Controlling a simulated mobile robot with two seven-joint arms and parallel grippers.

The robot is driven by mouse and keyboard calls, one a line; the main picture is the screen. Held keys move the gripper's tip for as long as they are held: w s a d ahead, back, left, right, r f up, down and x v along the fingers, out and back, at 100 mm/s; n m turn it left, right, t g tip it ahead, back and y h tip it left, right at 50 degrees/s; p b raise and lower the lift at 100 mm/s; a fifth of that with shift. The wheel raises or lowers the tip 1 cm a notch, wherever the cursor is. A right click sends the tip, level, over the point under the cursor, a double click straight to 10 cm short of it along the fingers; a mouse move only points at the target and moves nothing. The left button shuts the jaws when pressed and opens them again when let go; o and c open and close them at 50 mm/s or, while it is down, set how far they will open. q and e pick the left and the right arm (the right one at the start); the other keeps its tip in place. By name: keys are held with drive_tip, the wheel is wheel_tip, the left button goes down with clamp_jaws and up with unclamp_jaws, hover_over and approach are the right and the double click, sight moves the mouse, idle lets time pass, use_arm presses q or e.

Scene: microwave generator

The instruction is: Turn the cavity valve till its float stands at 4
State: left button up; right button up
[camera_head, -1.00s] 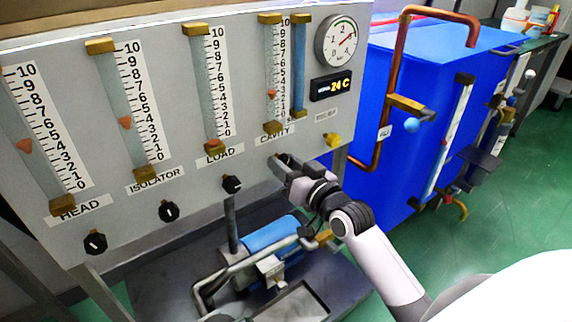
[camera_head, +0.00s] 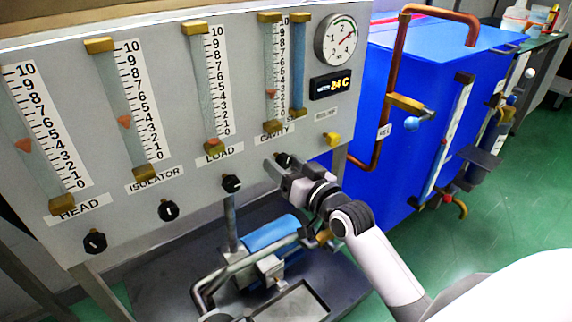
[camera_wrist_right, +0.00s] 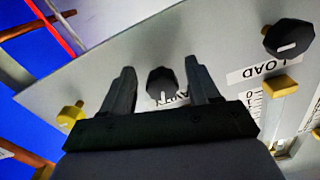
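The black cavity valve knob (camera_head: 284,159) sits on the grey panel under the CAVITY label (camera_head: 274,134). The cavity tube's orange float (camera_head: 271,93) stands low on its scale, around 2 to 3. My right gripper (camera_head: 273,167) is at the cavity knob and partly covers it. In the right wrist view, the knob (camera_wrist_right: 161,85) shows between the two spread fingers (camera_wrist_right: 160,82), with a gap on each side. Its white pointer mark faces down in that view. My left gripper is not in view.
The load knob (camera_head: 232,183) is just left of my gripper, with the isolator knob (camera_head: 168,210) and head knob (camera_head: 95,242) farther left. A yellow knob (camera_head: 333,140) is to the right. A pump (camera_head: 270,236) and pipes stand below; a blue cabinet (camera_head: 420,130) is right.

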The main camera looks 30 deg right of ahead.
drive_tip(key=shift+r, duration=0.1)
drive_tip(key=shift+s+d, duration=0.1)
drive_tip(key=shift+s, duration=0.45)
use_arm(q)
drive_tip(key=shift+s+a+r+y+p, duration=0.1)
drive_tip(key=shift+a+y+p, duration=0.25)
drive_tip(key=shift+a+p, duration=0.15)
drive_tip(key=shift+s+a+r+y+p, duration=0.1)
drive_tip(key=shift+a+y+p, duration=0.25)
drive_tip(key=shift+p, duration=0.2)
use_arm(e)
drive_tip(key=s, duration=0.6)
drive_tip(key=shift+d, duration=0.4)
